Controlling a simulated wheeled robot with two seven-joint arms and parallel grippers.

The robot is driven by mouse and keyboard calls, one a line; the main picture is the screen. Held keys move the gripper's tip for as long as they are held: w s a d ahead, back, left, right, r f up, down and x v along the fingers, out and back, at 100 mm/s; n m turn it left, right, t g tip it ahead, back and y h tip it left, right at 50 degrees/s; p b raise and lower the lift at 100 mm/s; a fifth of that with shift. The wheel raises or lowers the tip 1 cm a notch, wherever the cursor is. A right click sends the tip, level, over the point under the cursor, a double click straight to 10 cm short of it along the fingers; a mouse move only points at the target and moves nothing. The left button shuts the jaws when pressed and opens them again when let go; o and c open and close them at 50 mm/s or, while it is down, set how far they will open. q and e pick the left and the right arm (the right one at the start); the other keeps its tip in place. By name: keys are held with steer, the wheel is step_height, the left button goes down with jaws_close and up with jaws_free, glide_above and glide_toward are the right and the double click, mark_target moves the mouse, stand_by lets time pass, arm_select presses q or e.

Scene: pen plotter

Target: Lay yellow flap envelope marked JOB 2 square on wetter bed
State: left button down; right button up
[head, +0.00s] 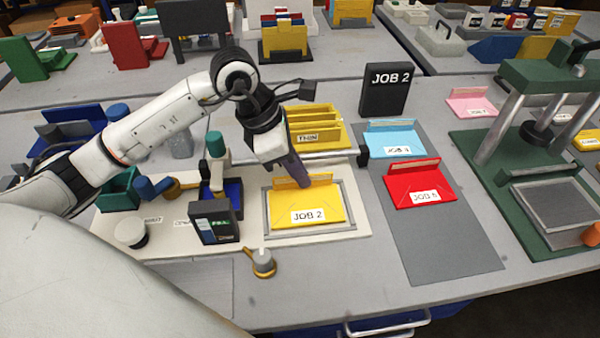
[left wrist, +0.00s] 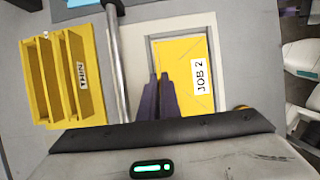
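The yellow envelope (head: 290,215), labelled JOB 2, lies flat inside a grey rectangular frame, the bed (head: 268,234), on a pale board. Its edges look roughly parallel to the frame's. Its raised flap (head: 322,180) stands along the far edge. My left gripper (head: 304,184) reaches down to that far edge at the flap. In the left wrist view, its two purple fingertips (left wrist: 159,76) are close together over the edge of the envelope (left wrist: 185,90) and look shut on the flap; the contact itself is partly hidden. My right gripper is not in view.
A yellow rack marked THIN (head: 307,139) and a metal bar stand behind the bed. A small dark display (head: 213,222) and a knob (head: 263,262) are near. Blue (head: 393,140) and red (head: 420,185) envelopes lie on a grey mat (head: 445,245), its front clear. A green press stands right.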

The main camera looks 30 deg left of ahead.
arm_select(q)
steer(key=shift+f, duration=0.4)
steer(key=c, duration=2)
jaws_free()
steer(key=v, duration=1.2)
steer(key=shift+r, duration=0.15)
